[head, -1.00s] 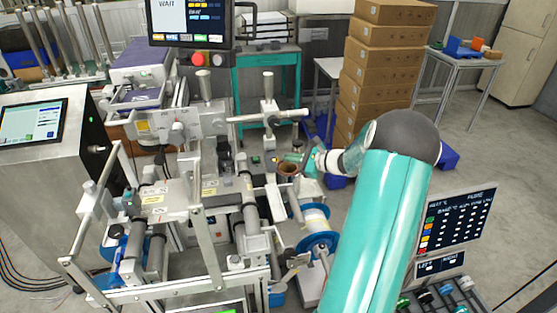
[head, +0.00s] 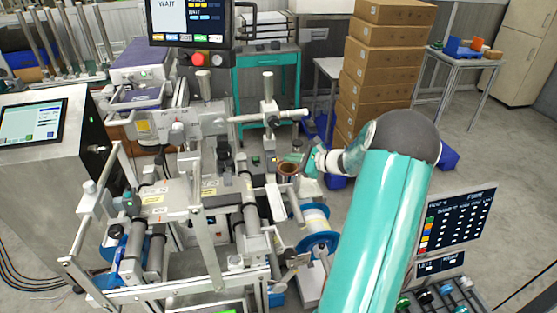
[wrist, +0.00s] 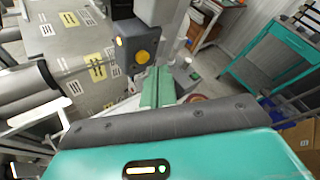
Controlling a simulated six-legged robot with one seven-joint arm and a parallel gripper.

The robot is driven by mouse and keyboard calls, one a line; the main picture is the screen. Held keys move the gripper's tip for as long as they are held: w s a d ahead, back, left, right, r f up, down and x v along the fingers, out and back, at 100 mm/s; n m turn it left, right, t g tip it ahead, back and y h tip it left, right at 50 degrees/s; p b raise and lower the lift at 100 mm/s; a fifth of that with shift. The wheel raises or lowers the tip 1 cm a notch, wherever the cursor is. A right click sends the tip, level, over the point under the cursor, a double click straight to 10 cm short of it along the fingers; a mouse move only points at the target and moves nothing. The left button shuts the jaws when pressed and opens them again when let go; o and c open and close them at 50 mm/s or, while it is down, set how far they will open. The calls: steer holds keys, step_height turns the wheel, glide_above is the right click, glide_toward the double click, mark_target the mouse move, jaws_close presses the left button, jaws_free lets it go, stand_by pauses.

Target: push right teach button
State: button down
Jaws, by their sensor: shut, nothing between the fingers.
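A dark button box with a round yellow-orange button (wrist: 142,57) is just beyond my fingertips in the wrist view. A small lit orange lamp (wrist: 118,41) is at its upper left. My gripper (wrist: 155,78) has its two green fingers together, with nothing between them. The fingertips point at the box, just below the yellow button; I cannot tell whether they touch it. In the head view my gripper (head: 290,157) is at the right side of the machine, and its fingers hide part of what is behind them.
The machine's rollers (head: 245,205) and metal frame are left of my gripper. A blue-flanged reel (head: 316,242) is below it. A brown-rimmed round part (head: 287,169) is close under the fingers. Stacked cartons (head: 380,80) stand behind the arm.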

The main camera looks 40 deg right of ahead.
steer(key=shift+w+a, duration=0.2)
steer(key=shift+a, duration=0.15)
steer(key=shift+w+a, duration=0.2)
steer(key=shift+a, duration=0.1)
stand_by(0.8)
steer(key=shift+s+d, duration=0.4)
steer(key=shift+d, duration=0.25)
steer(key=s+d, duration=0.1)
steer(key=d, duration=0.1)
steer(key=s+d, duration=0.1)
steer(key=d, duration=0.1)
steer(key=shift+s+d, duration=0.2)
stand_by(0.4)
steer(key=shift+s, duration=0.1)
stand_by(0.7)
